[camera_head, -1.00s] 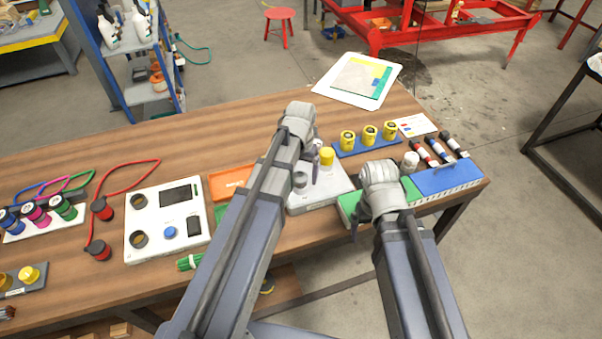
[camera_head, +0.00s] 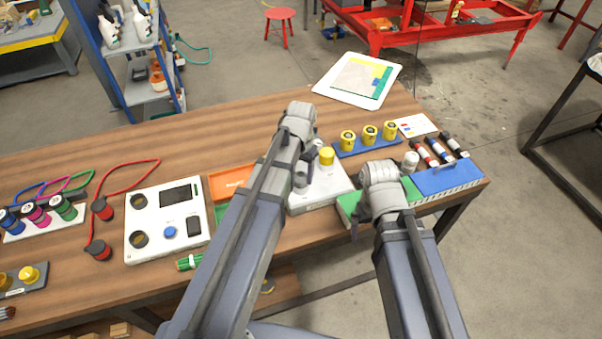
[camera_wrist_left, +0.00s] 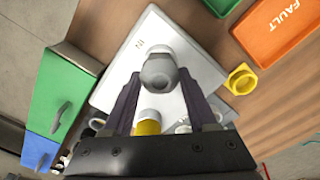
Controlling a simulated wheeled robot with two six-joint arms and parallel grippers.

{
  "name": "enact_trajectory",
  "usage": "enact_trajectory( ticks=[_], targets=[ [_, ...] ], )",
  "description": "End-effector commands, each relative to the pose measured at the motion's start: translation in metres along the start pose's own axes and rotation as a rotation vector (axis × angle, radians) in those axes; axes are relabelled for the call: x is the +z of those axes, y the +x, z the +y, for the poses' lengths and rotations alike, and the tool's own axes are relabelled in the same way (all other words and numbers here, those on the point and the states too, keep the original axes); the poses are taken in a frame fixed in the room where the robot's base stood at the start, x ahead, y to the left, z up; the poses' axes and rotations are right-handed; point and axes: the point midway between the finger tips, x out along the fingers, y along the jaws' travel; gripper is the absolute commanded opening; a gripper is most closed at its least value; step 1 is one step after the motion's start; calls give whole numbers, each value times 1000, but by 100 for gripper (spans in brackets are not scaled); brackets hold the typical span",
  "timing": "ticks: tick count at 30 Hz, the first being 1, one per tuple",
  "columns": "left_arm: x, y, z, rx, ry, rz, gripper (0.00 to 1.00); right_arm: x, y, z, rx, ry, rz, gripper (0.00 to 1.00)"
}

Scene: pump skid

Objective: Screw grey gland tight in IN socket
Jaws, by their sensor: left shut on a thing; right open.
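The grey gland (camera_wrist_left: 158,70) stands in the left wrist view beside the IN lettering on the white box (camera_wrist_left: 113,82). My left gripper (camera_wrist_left: 158,80) has a finger on each side of the gland and is shut on it. The thread and the socket beneath are hidden. In the head view the white box (camera_head: 322,194) lies partly behind my left arm, with my left gripper (camera_head: 308,162) above it.
A green-and-blue box (camera_head: 448,181) is at the right, an orange FAULT tray (camera_head: 232,183) at the left. Bare wood lies behind my left arm.

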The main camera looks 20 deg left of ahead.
Motion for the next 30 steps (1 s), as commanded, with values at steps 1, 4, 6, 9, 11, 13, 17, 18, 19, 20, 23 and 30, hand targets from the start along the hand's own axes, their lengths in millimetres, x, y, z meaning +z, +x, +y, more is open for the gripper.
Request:
enact_trajectory(
  ticks=[1,4,6,9,11,13,17,18,19,20,23,30],
  targets=[
    [0,0,0,0,61,0,5,0,0,0,0,0,0,93],
    [0,0,0,-1,183,0,5,0,0,0,0,0,0,93],
    [0,0,0,-1,247,0,5,0,0,0,0,0,0,93],
    [0,0,0,-1,299,0,5,0,0,0,0,0,0,93],
    [0,0,0,-1,309,0,5,0,0,0,0,0,0,93],
    [0,0,0,-1,313,0,5,0,0,0,0,0,0,93],
    [0,0,0,-1,399,0,5,0,0,0,0,0,0,93],
    [0,0,-1,-1,450,0,5,0,0,0,0,0,0,93],
    [0,0,-1,-1,489,0,5,0,0,0,0,0,0,93],
    [0,0,-1,-1,526,0,5,0,0,0,0,0,0,93],
    [0,0,-1,-2,630,0,5,0,0,0,0,0,0,93],
    [0,0,-1,-2,710,0,5,0,0,0,0,0,0,93]
  ],
)
